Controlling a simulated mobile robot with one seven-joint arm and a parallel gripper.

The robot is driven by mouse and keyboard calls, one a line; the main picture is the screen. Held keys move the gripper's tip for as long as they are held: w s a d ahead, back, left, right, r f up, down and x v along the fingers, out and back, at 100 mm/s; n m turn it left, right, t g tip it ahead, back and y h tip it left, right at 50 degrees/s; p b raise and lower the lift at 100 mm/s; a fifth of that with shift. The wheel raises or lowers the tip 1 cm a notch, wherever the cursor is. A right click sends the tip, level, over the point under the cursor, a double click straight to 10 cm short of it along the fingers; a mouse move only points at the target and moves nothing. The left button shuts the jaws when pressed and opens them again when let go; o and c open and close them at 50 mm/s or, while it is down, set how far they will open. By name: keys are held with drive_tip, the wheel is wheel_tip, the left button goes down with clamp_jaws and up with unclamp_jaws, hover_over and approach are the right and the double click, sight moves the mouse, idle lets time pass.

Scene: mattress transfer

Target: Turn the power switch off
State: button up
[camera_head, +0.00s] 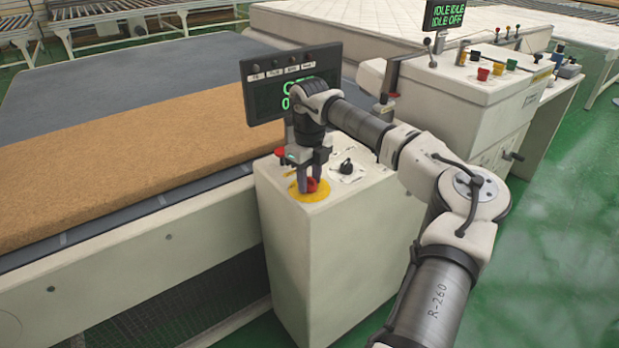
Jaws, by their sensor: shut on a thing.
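A white control pedestal (315,245) stands in the middle of the head view. A red knob (311,185) sits on a yellow disc (308,196) on its top. My gripper (311,178) points down with its fingers around the red knob and is shut on it. To the right is a black rotary switch (346,167) on a pale plate, apart from my fingers. Its label is too small to read, so I cannot tell which control is the power switch. A black display (262,95) with green text stands behind, partly hidden by my wrist.
Another red button (280,152) is at the pedestal's back left. A brown mattress slab (120,150) lies on the conveyor (150,228) at left. A second console (480,75) with coloured buttons and an "IDLE" display (443,14) stands at upper right. Green floor (550,240) is clear at right.

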sight(309, 177)
drive_tip(key=n, duration=0.6)
drive_tip(key=shift+n, duration=0.3)
idle(0.4)
drive_tip(key=o, duration=1)
drive_tip(key=shift+r, duration=0.1)
wheel_tip(309, 177, up, 14)
drive_tip(key=shift+f+b, duration=0.15)
drive_tip(key=shift+b, duration=0.7)
